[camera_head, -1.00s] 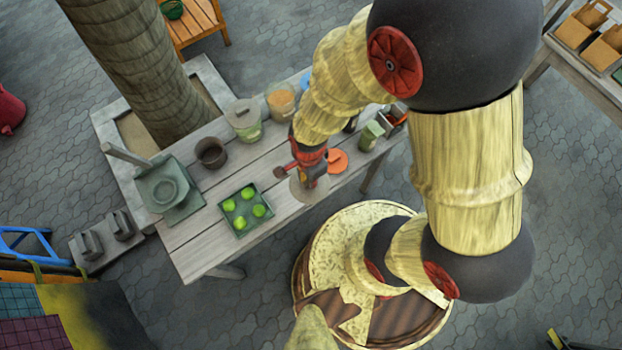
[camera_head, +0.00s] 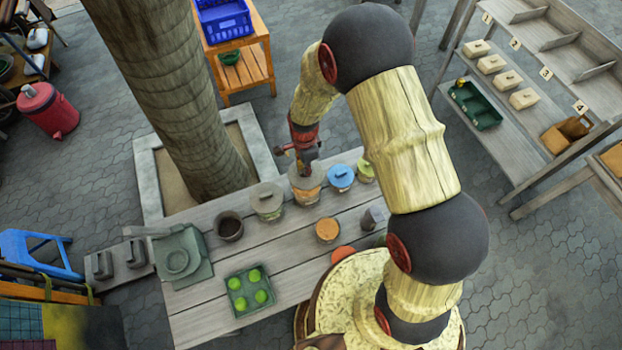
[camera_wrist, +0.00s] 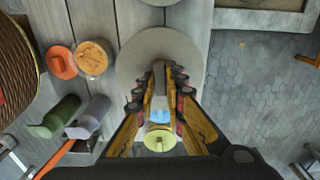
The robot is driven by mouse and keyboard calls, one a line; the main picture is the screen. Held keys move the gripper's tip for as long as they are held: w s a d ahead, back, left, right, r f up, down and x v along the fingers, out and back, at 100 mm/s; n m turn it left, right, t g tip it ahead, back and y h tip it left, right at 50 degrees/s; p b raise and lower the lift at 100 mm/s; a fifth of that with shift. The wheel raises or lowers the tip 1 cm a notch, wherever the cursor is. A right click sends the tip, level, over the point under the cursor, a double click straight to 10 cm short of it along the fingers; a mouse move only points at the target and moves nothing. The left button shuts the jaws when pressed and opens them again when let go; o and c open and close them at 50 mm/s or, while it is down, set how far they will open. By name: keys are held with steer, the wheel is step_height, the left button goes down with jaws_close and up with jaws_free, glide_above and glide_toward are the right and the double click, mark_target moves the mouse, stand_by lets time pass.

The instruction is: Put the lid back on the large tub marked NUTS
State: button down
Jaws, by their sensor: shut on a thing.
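My gripper (camera_head: 305,168) is shut on a round grey-beige lid (camera_head: 303,182) and holds it level. The lid is directly above a large tub with orange-brown contents (camera_head: 306,197) in the head view. I cannot tell whether the lid touches the rim. In the wrist view the lid (camera_wrist: 133,62) lies wide under my gripper's fingers (camera_wrist: 169,75) and hides the tub. No NUTS marking is readable in any view.
A tub with a grey-green lid (camera_head: 267,196) stands close left, a blue-lidded one (camera_head: 341,177) close right. A smaller orange-topped jar (camera_head: 327,230) and an orange lid (camera_head: 343,253) are nearer. A tray of green balls (camera_head: 250,290) and a dark pot (camera_head: 229,226) are left.

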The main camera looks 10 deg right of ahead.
steer(key=shift+w, duration=0.3)
step_height(320, 180, down, 6)
steer(key=b, duration=0.4)
steer(key=shift+s+f+b, duration=0.1)
steer(key=shift+f+b, duration=0.2)
steer(key=shift+b, duration=0.1)
stand_by(2.4)
steer(key=c, duration=1.8)
jaws_free()
steer(key=shift+o, duration=0.3)
steer(key=o, duration=0.4)
steer(key=shift+c, duration=0.2)
steer(key=shift+o, duration=0.4)
